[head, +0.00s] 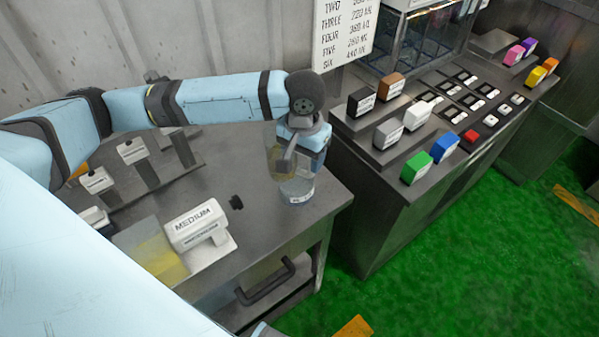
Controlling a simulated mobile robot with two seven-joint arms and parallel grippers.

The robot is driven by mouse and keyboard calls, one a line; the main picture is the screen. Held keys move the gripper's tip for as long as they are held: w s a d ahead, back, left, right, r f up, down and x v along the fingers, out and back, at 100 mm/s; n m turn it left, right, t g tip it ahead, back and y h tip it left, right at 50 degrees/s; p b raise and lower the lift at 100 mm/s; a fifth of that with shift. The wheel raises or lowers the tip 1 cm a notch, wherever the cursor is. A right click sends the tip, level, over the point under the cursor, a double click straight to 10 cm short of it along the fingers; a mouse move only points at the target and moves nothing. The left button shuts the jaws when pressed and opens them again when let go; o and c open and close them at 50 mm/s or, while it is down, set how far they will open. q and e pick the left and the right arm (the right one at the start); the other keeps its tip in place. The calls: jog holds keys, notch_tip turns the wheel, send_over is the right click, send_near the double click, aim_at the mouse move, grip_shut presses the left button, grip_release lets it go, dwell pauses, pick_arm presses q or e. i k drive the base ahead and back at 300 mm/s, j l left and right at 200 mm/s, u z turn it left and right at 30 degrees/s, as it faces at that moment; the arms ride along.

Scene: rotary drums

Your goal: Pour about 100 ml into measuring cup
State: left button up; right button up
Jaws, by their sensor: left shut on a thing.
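My left gripper (289,158) reaches down over the front right part of the steel table, shut on a clear vessel with a yellowish tint (277,166). Directly below it is a clear round cup (297,189) with a small white label, near the table's right edge. The gripper hides part of both, and I cannot tell whether they touch or how much liquid either holds. My right gripper is not in view.
White labelled blocks on dark stands (131,151) are behind left. A separate bench on the right holds coloured blocks such as green (416,167) and blue (444,148). A wall sign (343,32) hangs behind.

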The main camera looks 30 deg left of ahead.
aim_at(296, 186)
jog(key=i+l, duration=0.15)
jog(key=l, duration=0.2)
jog(key=i+l, duration=0.15)
jog(key=l, duration=0.15)
jog(key=i+l, duration=0.1)
jog(key=l, duration=0.25)
jog(key=i+l, duration=0.15)
jog(key=l, duration=0.2)
jog(key=i+l, duration=0.15)
jog(key=l, duration=0.2)
jog(key=l+u, duration=0.2)
jog(key=u, duration=1)
jog(key=i+l, duration=0.05)
